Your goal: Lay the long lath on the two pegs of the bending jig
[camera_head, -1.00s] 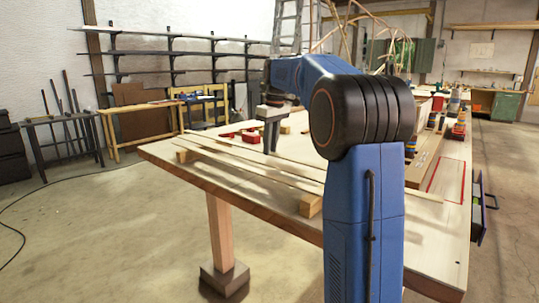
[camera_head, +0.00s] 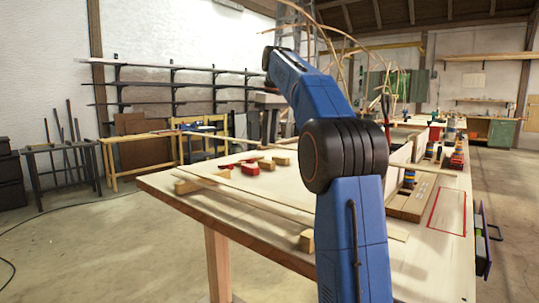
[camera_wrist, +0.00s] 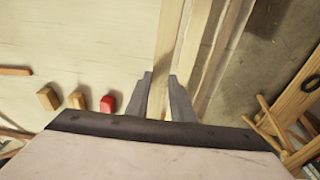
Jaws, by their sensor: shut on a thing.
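My gripper (camera_head: 269,138) is shut on a long pale lath (camera_head: 232,141) and holds it above the workbench, near the bench's far edge. The lath runs left to right and passes behind my arm. In the wrist view my gripper (camera_wrist: 160,98) has one finger on each side of the held lath (camera_wrist: 168,45). I cannot tell which parts are the jig's two pegs; my arm hides part of that area.
Other laths (camera_head: 250,203) lie across wooden blocks (camera_head: 307,241) near the bench's front edge. Red pieces (camera_head: 250,169) and small wooden blocks (camera_head: 282,160) sit mid-bench. A red outline (camera_head: 447,211) marks the clear right end.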

